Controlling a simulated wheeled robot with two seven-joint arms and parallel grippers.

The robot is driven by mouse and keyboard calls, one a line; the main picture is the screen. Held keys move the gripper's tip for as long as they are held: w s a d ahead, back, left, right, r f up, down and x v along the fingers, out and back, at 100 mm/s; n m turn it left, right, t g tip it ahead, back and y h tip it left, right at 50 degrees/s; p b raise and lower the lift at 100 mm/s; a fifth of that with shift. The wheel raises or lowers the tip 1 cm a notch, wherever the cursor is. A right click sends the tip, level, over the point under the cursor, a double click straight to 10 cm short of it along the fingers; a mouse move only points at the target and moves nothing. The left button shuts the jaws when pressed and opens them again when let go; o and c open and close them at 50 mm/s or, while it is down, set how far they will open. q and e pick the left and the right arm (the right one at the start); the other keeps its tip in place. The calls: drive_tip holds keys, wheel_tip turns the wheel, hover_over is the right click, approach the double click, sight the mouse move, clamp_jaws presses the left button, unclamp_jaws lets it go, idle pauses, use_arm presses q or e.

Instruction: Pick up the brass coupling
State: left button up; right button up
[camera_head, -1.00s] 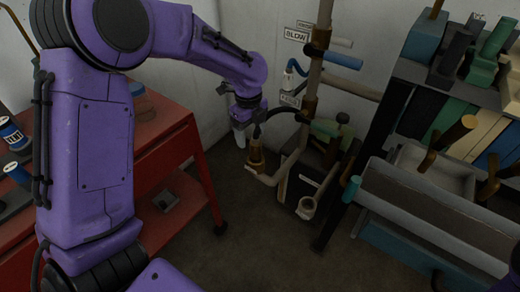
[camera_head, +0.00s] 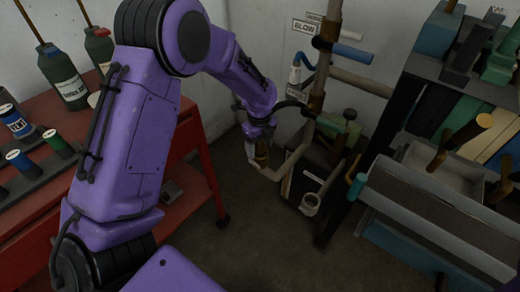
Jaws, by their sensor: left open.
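The brass coupling (camera_head: 262,159) is a small brass-brown piece at the upturned left end of a pale bent pipe (camera_head: 290,162), low by the back wall. My left gripper (camera_head: 257,151) is open and points down at the coupling. Its fingers partly cover the coupling and appear to be on either side of it. I cannot tell whether they touch it. My right gripper is not in view.
A red cart (camera_head: 208,180) with bottles and cans stands at left. A vertical pipe (camera_head: 321,75) with a blue handle (camera_head: 347,50) and a valve assembly stand just right of the coupling. A rack with a grey trough (camera_head: 430,215) fills the right. Floor is clear in front.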

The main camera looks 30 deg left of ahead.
use_arm(q)
clamp_jaws()
drive_tip(key=shift+r, duration=0.1)
